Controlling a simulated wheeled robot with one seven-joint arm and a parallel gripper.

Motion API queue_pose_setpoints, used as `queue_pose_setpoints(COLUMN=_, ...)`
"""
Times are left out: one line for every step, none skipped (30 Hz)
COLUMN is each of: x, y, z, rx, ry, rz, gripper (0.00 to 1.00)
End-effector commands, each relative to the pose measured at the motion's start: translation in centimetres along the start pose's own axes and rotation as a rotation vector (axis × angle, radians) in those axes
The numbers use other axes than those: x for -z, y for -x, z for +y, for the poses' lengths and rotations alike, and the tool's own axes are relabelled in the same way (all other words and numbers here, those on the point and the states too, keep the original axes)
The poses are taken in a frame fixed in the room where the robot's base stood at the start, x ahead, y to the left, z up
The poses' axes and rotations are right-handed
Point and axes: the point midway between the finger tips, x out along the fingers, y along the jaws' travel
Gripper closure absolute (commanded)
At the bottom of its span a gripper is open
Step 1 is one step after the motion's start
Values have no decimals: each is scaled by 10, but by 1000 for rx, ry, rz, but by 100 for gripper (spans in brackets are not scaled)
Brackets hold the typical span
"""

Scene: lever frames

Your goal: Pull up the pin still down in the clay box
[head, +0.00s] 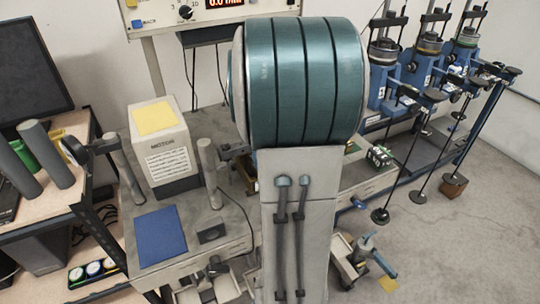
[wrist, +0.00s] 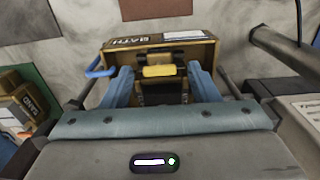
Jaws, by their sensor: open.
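My gripper (wrist: 160,72) shows in the wrist view, its two blue fingers standing apart with nothing clamped between them. Beyond and between the fingers is a brown box (wrist: 203,53) with lettering on its upper face. A small yellow bar (wrist: 158,71) lies across dark parts at its near side, in the gap between the fingers. I cannot tell from these frames whether this is the clay box, or which part is a pin that is down. In the head view my own arm covers the middle, and I cannot make out my gripper there.
Blue lever frames (head: 385,90) with hanging weights stand at the right. In the wrist view, a dark rod (wrist: 285,48) lies at upper right and brown boxes (wrist: 28,108) at left.

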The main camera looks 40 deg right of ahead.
Motion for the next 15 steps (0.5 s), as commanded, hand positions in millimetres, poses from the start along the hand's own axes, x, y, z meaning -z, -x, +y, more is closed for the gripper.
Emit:
queue_pose_setpoints(x=0, y=0, z=0, rx=0, ry=0, rz=0, gripper=51)
queue_pose_setpoints(x=0, y=0, z=0, rx=0, ry=0, rz=0, gripper=59)
queue_pose_setpoints(x=0, y=0, z=0, rx=0, ry=0, rz=0, gripper=70)
queue_pose_setpoints(x=0, y=0, z=0, rx=0, ry=0, rz=0, gripper=79)
queue_pose_setpoints(x=0, y=0, z=0, rx=0, ry=0, rz=0, gripper=87)
queue_pose_setpoints(x=0, y=0, z=0, rx=0, ry=0, rz=0, gripper=98)
queue_pose_setpoints(x=0, y=0, z=0, rx=0, ry=0, rz=0, gripper=100)
queue_pose_setpoints(x=0, y=0, z=0, rx=0, ry=0, rz=0, gripper=100)
queue_pose_setpoints(x=0, y=1, z=0, rx=0, ry=0, rz=0, gripper=100)
queue_pose_setpoints(x=0, y=3, z=0, rx=-1, ry=1, rz=1, gripper=100)
queue_pose_setpoints(x=0, y=6, z=0, rx=-1, ry=1, rz=1, gripper=100)
queue_pose_setpoints(x=1, y=10, z=0, rx=-1, ry=1, rz=2, gripper=100)
queue_pose_setpoints(x=1, y=14, z=0, rx=-1, ry=2, rz=2, gripper=100)
queue_pose_setpoints(x=1, y=16, z=0, rx=-1, ry=1, rz=2, gripper=100)
queue_pose_setpoints(x=1, y=18, z=0, rx=-1, ry=1, rz=2, gripper=100)
